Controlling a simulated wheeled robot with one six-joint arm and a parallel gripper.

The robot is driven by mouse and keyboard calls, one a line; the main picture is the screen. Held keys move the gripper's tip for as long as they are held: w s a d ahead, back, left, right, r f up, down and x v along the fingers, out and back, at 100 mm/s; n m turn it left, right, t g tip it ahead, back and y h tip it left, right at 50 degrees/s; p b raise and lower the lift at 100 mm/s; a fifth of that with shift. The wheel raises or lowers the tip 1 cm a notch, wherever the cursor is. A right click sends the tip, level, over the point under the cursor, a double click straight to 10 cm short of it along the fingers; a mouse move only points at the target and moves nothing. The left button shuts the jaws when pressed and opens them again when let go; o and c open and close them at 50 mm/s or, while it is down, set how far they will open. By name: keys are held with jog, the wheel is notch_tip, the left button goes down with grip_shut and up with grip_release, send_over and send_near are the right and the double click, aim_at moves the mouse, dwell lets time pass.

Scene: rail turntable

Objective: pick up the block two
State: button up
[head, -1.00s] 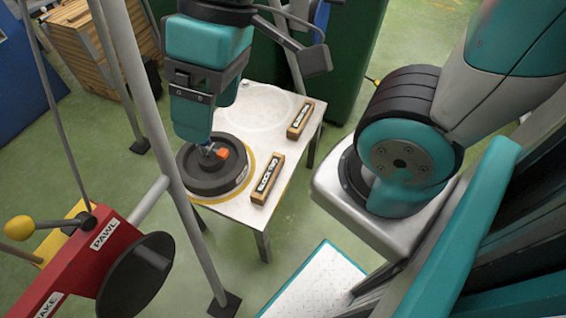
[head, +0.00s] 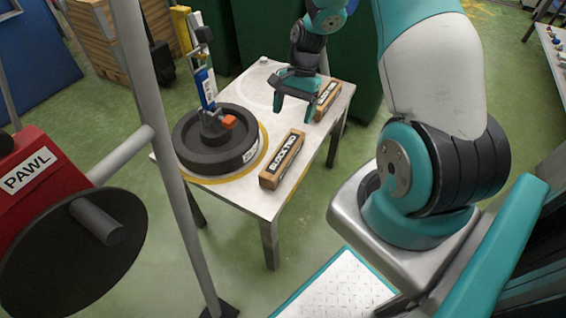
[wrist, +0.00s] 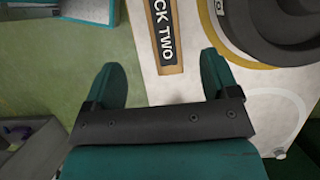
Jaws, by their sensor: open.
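Block two (head: 283,160) is a wooden block with a dark top and a white label reading BLOCK TWO. It lies on the pale table (head: 232,194), near its right edge, beside the turntable ring. My gripper (head: 295,114) is open and empty above the table, behind block two in the head view and apart from it. In the wrist view, block two (wrist: 166,35) shows ahead of my gripper (wrist: 158,62), right of the middle between the spread fingers. Its far end is cut off by the frame there.
A second labelled block (head: 328,98) lies farther back, partly hidden by my gripper. A dark wheel-like disc (head: 193,160) sits on the turntable, with a blue upright piece and an orange part on it. A grey post (head: 158,150) and red PAWL box (head: 30,160) stand at the left.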

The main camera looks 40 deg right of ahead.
aim_at(283, 152)
jog(key=b+x, duration=0.3)
jog(key=x, duration=1.1)
jog(key=shift+w+a+f, duration=0.1)
jog(key=shift+a+f, duration=0.1)
jog(key=c, duration=1.2)
jog(key=shift+o, duration=0.2)
jog(key=shift+r, duration=0.2)
